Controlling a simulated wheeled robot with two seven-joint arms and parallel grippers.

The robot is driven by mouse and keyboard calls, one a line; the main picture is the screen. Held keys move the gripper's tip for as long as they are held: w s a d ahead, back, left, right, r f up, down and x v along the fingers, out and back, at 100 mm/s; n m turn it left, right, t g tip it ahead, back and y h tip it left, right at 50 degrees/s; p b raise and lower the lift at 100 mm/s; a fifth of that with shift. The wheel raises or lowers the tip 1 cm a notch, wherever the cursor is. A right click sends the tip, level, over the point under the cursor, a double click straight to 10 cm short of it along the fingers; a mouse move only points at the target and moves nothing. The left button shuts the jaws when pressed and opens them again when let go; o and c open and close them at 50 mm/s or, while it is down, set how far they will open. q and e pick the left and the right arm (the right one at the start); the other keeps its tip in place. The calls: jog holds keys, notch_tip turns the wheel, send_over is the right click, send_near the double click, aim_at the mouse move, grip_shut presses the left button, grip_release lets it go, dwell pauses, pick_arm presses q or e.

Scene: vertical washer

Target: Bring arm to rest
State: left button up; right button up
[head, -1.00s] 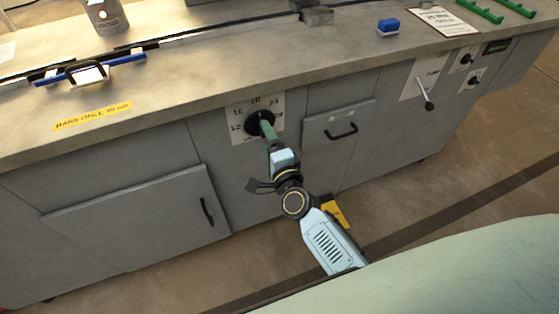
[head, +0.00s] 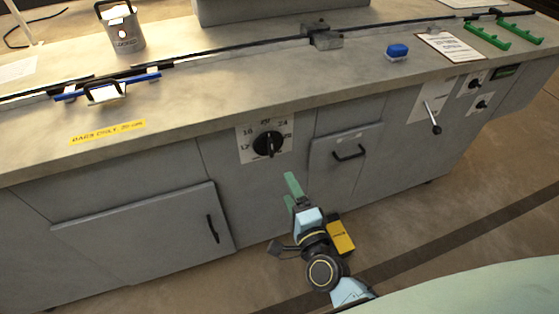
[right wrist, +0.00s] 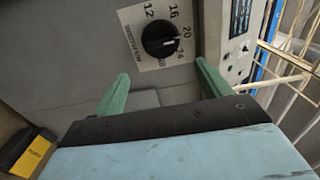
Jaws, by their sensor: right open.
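My right gripper (head: 290,190) is open and empty, with green fingers, below and in front of the cabinet's dial panel. The black rotary dial (head: 268,144) sits on a white numbered plate (head: 246,152) and is fully visible, apart from the gripper. In the right wrist view, the two green fingers (right wrist: 158,90) are spread wide with nothing between them, and the dial (right wrist: 161,40) lies beyond them. My left gripper is not in view.
A cabinet door with a black handle (head: 213,229) and a drawer handle (head: 348,153) face me. The floor at right is clear.

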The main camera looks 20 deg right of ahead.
jog(key=s+d+f+n+g+y+p, duration=0.1)
jog(key=s+f+n+g+y+p, duration=0.1)
jog(key=s+f+n+g+p, duration=1)
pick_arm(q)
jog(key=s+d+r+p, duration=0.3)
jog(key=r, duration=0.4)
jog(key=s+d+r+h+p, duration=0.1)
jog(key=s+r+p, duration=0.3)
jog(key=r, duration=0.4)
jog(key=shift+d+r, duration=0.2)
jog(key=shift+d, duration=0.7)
pick_arm(e)
jog(key=s+d+f+n+g+h, duration=0.1)
jog(key=s+d+f+n, duration=0.1)
jog(key=s, duration=0.6)
jog(key=s+d+f+n+g, duration=0.2)
jog(key=s+d+f+n, duration=0.1)
jog(key=s, duration=0.5)
jog(key=s+d+f+n+g+h, duration=0.1)
jog(key=s+d+f+n+g, duration=0.1)
jog(key=s+f, duration=0.3)
jog(key=s+d+n, duration=0.1)
jog(key=s, duration=0.3)
jog(key=shift+d+h, duration=0.2)
jog(key=shift+h, duration=0.1)
